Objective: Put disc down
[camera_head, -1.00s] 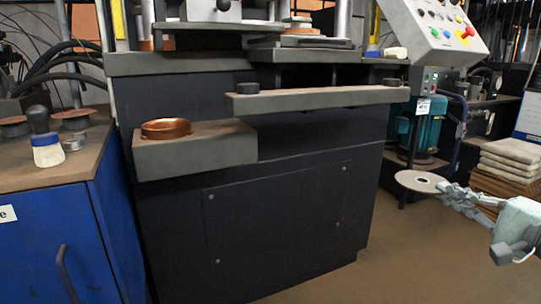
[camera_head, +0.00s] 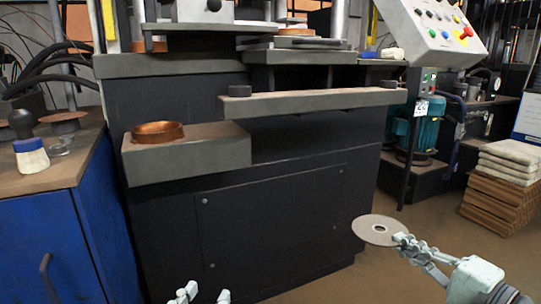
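A flat grey-tan disc (camera_head: 363,233) with a centre hole is at the lower right, in front of the machine's lower panel. My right gripper (camera_head: 402,243) is shut on the disc's right edge and holds it in the air, roughly level. My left gripper (camera_head: 205,295) shows only as fingertips at the bottom edge. Its two fingers are apart with nothing between them.
A dark press machine (camera_head: 270,225) fills the middle, with a grey side ledge (camera_head: 215,157) bearing a copper ring (camera_head: 158,132). Stacked cloths (camera_head: 510,160) lie right. Floor at the lower right is clear.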

